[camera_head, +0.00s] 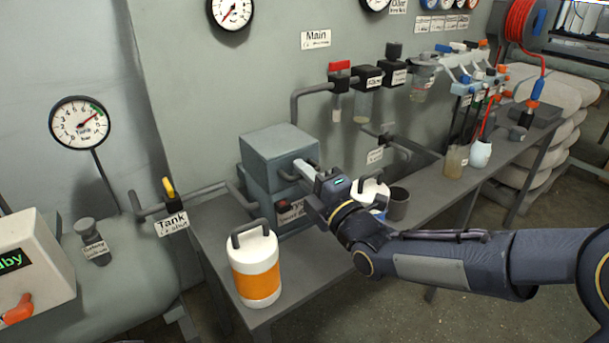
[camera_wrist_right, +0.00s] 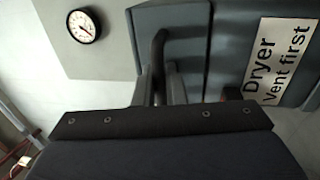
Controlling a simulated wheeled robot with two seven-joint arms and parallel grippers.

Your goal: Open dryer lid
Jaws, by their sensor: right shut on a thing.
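The dryer (camera_head: 262,195) is a blue-grey box on the bench, with a label that reads "Dryer, Vent first" in the wrist view (camera_wrist_right: 280,60). Its lid (camera_head: 272,146) is the upper block and sits on the body, looking shut. My right gripper (camera_head: 306,173) reaches the front face of the lid from the right. In the wrist view, its two fingers (camera_wrist_right: 159,86) stand either side of a dark bent lid handle (camera_wrist_right: 158,48) and are shut on it. The gripper hides most of the handle in the head view. My left gripper is not in view.
An orange-and-white canister (camera_head: 254,270) stands on the bench (camera_head: 213,230) in front of the dryer. A white canister (camera_head: 370,188) and a dark cup (camera_head: 398,205) stand behind my right wrist. A yellow-handled tank valve (camera_head: 169,190) and pipe are at the left.

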